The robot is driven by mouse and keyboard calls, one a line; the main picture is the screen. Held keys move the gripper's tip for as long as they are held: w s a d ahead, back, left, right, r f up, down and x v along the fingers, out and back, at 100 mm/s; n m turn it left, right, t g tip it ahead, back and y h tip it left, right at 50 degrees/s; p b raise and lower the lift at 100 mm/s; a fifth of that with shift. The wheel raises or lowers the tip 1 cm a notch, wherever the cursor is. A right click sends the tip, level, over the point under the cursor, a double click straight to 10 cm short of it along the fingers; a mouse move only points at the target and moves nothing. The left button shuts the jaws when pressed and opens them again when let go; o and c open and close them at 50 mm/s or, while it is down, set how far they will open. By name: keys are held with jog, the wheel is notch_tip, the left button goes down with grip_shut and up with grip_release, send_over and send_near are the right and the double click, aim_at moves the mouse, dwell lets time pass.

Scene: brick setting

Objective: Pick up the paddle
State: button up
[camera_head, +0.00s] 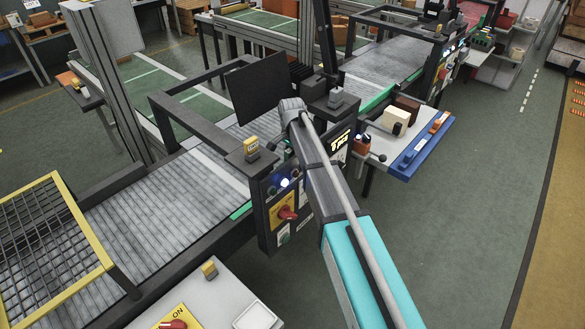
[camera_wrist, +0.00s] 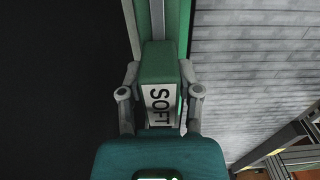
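No thing in view can be made out for certain as the paddle. In the head view, a flat black panel (camera_head: 258,88) stands tilted over the conveyor, just left of the end of my arm, which hides my gripper there. In the wrist view, my gripper (camera_wrist: 160,72) has its two fingers apart, one on each side of a green block (camera_wrist: 160,60) with a white label reading "SOFT". The fingers are close to the block's sides. I cannot tell whether they touch it, or whether the block is part of my gripper. A dark area fills the left.
A grey roller conveyor (camera_head: 150,215) runs diagonally beneath. A control box with a red switch (camera_head: 287,212) stands below my arm. A blue tray (camera_head: 420,148) lies on a side table at right. A yellow-framed mesh guard (camera_head: 45,240) is at left. Green floor (camera_head: 480,220) is clear at right.

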grip_shut()
jog(key=shift+r, duration=0.1)
notch_tip(320, 180, up, 10)
jog(key=p, duration=1)
dwell(0.8)
